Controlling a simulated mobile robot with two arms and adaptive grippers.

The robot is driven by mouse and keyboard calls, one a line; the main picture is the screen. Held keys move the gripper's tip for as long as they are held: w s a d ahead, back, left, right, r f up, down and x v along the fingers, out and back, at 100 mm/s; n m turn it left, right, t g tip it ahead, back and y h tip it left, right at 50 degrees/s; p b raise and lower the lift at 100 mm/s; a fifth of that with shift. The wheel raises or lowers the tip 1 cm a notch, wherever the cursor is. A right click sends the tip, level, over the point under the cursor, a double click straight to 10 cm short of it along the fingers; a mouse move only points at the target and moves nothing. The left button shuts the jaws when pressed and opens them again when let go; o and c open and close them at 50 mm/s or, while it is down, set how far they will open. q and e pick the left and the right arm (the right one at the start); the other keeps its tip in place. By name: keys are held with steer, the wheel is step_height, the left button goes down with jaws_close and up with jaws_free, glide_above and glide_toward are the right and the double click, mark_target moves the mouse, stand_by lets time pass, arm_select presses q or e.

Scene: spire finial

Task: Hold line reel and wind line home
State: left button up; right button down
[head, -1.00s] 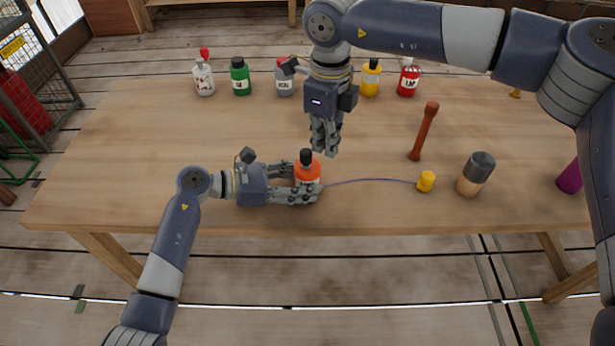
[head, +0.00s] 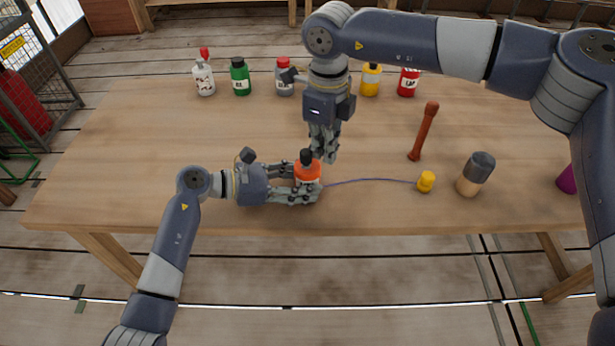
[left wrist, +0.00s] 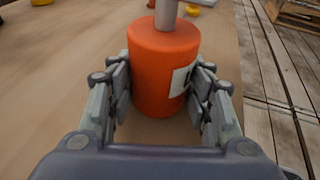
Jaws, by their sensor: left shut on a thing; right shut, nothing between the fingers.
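An orange line reel (head: 308,172) with a dark knob on top stands upright on the table near its front edge. My left gripper (head: 306,184) is shut on it, with a finger on each side. The reel also fills the middle of the left wrist view (left wrist: 164,70), where a pale label shows on its right side. A thin bluish line (head: 365,180) runs from the reel to the right, to a small yellow piece (head: 426,181) on the table. My right gripper (head: 324,152) is shut and empty, pointing down just above and behind the reel, close to its knob.
Several bottles stand along the back, among them a green bottle (head: 240,76) and a red bottle (head: 408,81). A brown rod-like tool (head: 424,131), a dark-topped cylinder (head: 475,174) and a purple object (head: 569,177) are on the right. The table's left part (head: 130,150) is clear.

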steer(key=shift+s+a, duration=0.15)
steer(key=shift+a, duration=0.35)
steer(key=shift+s+a, duration=0.15)
steer(key=shift+s, duration=0.05)
steer(key=shift+d, duration=0.2)
step_height(320, 180, up, 7)
stand_by(0.9)
stand_by(0.5)
steer(key=shift+s+d+f, duration=0.15)
steer(key=shift+f, duration=0.85)
steer(key=shift+s+d+f, duration=0.1)
steer(key=shift+s+f, duration=0.05)
steer(key=shift+f, duration=0.8)
